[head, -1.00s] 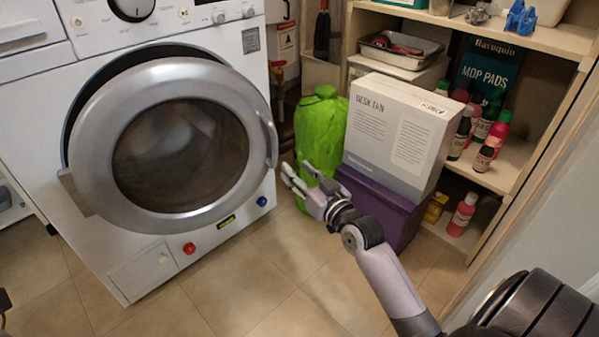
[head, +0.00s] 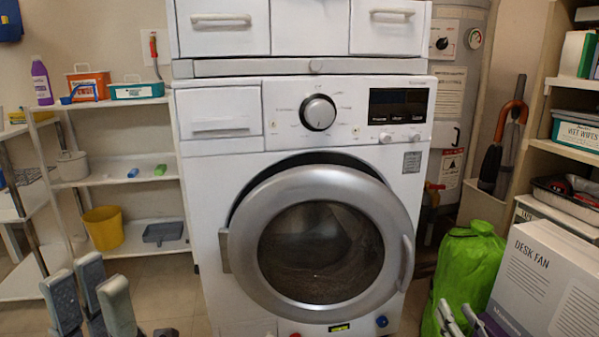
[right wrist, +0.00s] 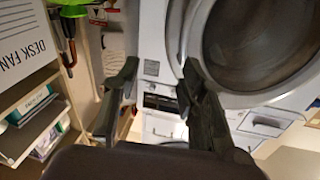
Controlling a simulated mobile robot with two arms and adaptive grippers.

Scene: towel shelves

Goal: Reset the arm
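My left gripper (head: 90,292) is at the bottom left of the head view, its grey fingers pointing up and spread apart with nothing between them. My right gripper (head: 460,320) shows only by its fingertips at the bottom right edge, in front of the green bag. In the right wrist view the right gripper (right wrist: 160,72) has its two dark fingers apart and empty. The washing machine (head: 235,180) stands ahead, its round door (head: 388,205) slightly ajar. Most of both arms is out of view.
A green bag (head: 468,262) and a desk fan box (head: 545,285) stand at the right, beside a shelf (head: 560,84). White shelves (head: 125,172) at the left hold a yellow bucket (head: 103,228) and other items. Some floor shows at the lower left.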

